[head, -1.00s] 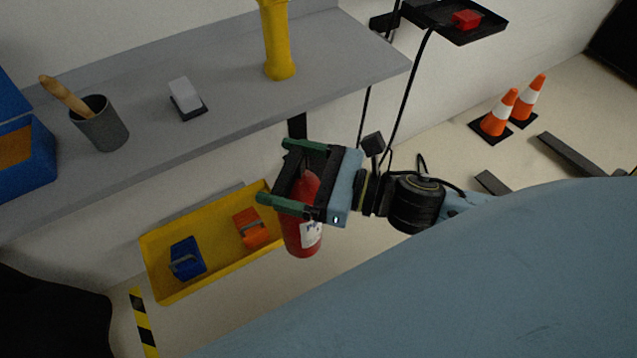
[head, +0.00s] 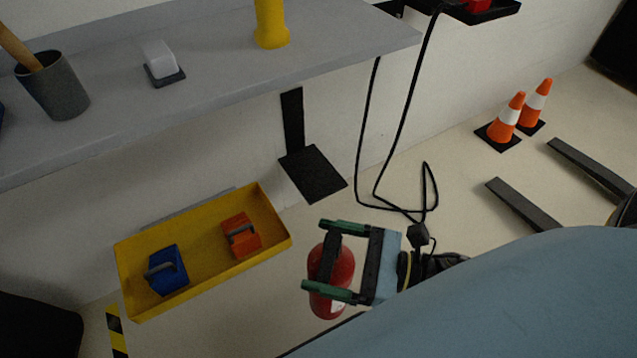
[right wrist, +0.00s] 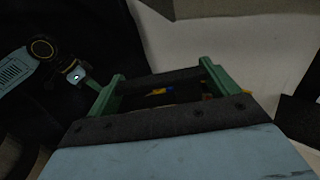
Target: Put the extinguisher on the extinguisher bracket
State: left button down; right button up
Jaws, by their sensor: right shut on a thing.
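The red extinguisher (head: 325,306) hangs in my right gripper (head: 316,255), seen from above in the head view. The green fingers are shut around its dark top part. It is low, to the right of the yellow tray and apart from it. A black upright strip with a black plate (head: 313,173) under the shelf may be the bracket; I cannot tell. My left gripper (right wrist: 84,80) seems to show at the wrist view's left, its jaws unclear.
The grey shelf (head: 215,85) holds a cup (head: 55,88), a white block (head: 160,60) and a yellow object (head: 271,25). The yellow tray (head: 205,284) holds blue and orange items. A black cable (head: 395,150) hangs down. Traffic cones (head: 505,125) and dark bars (head: 522,204) stand right.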

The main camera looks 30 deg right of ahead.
aim_at(317, 178)
jog(key=z, duration=0.4)
jog(key=k, duration=0.5)
jog(key=z, duration=1.05)
jog(key=i, duration=1)
jog(key=u, duration=0.95)
jog(key=i, duration=0.55)
jog(key=u, duration=0.5)
